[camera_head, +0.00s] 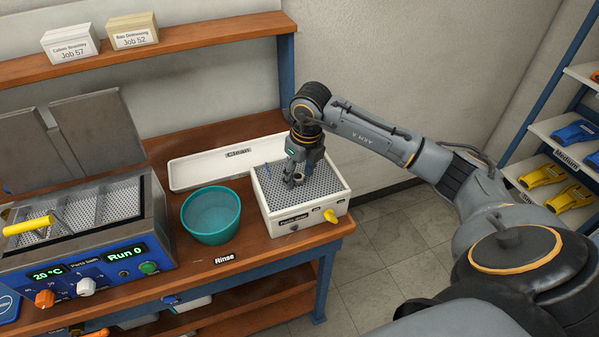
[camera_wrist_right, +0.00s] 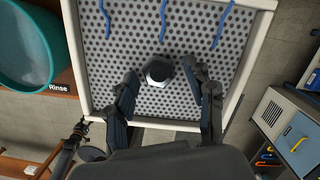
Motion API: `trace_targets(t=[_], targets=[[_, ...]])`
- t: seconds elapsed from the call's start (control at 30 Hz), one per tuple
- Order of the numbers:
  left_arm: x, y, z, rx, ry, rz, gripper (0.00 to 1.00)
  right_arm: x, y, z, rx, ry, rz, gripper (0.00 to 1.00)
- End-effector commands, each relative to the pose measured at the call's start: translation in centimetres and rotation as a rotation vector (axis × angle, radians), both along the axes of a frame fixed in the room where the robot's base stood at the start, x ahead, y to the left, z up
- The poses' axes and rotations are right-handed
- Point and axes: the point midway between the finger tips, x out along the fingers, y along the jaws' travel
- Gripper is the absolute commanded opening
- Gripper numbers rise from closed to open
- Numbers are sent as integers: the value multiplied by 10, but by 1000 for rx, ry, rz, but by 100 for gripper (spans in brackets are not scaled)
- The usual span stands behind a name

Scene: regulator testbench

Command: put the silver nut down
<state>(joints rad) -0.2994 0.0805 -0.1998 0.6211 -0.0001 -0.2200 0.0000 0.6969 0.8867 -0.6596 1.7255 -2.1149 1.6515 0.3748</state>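The silver nut (camera_wrist_right: 158,71) sits on the perforated grey plate (camera_wrist_right: 205,105) of a white box (camera_head: 309,223), at the right end of the bench. My right gripper (camera_head: 293,180) is low over this plate. In the right wrist view its two fingers (camera_wrist_right: 161,80) stand apart on either side of the nut, with a visible gap on each side. The gripper is open and the nut appears to rest on the plate. In the head view the fingers partly hide the nut. My left gripper is not in view.
A teal bowl (camera_head: 211,216) stands left of the white box, and a long white tray (camera_head: 207,171) lies behind. A blue-fronted bath (camera_head: 95,262) with a raised lid is at left. Blue wavy strips (camera_wrist_right: 163,20) lie over the plate. A shelf (camera_head: 200,45) runs above the bench.

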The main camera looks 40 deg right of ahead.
Motion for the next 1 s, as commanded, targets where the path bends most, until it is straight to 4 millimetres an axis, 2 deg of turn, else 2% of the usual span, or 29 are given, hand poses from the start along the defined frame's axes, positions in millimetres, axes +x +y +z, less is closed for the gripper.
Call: trace_targets(t=[0.3, 0.37, 0.8, 1.0], targets=[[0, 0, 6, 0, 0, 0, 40, 0, 0, 6, 0, 0, 0, 54], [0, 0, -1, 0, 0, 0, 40, 0, 0, 9, 0, -4, 0, 54], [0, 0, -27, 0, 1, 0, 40, -13, -2, 97, 0, -5, 0, 54], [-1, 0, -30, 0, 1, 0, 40, -17, -3, 119, 0, -2, 0, 54]])
